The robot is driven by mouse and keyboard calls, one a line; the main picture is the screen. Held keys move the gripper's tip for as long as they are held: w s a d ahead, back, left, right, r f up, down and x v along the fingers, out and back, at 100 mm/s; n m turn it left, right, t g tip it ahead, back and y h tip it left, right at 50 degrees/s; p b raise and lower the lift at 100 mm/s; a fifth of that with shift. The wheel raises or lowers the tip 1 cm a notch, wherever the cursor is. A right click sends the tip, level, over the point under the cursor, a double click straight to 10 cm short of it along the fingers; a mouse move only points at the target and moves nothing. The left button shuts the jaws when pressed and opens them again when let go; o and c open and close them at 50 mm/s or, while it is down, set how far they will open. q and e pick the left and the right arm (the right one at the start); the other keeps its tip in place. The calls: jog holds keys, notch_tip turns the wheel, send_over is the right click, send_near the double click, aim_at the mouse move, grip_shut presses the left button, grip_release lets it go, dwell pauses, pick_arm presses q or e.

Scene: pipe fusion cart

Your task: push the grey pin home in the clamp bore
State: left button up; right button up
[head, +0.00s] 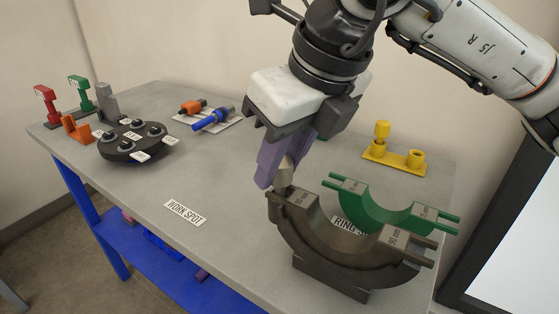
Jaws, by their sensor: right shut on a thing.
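The grey pin (285,174) stands roughly upright at the left end of the dark grey half-ring clamp (322,238). Its upper part is between the purple fingers of my right gripper (278,172), which is shut on it. The pin's lower end meets the top of the clamp's left end. The bore is hidden there, so I cannot tell how deep the pin sits. My left gripper is not in view.
A green half-ring (365,208) stands just behind the clamp. A yellow holder (394,157) is at the back right. A black round carousel (133,141), red, green and orange stands, and orange and blue tools (212,119) are further left. The table around the WORK SPOT label (184,213) is clear.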

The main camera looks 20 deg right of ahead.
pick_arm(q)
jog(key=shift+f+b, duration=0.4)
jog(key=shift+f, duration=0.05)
pick_arm(e)
jog(key=shift+f, duration=0.5)
jog(key=o, duration=1.1)
jog(key=shift+o, duration=0.2)
pick_arm(q)
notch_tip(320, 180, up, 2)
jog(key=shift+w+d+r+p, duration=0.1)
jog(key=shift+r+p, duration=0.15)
jog(key=shift+p, duration=0.2)
pick_arm(e)
jog(key=v, duration=1)
jog(key=shift+s+r, duration=0.1)
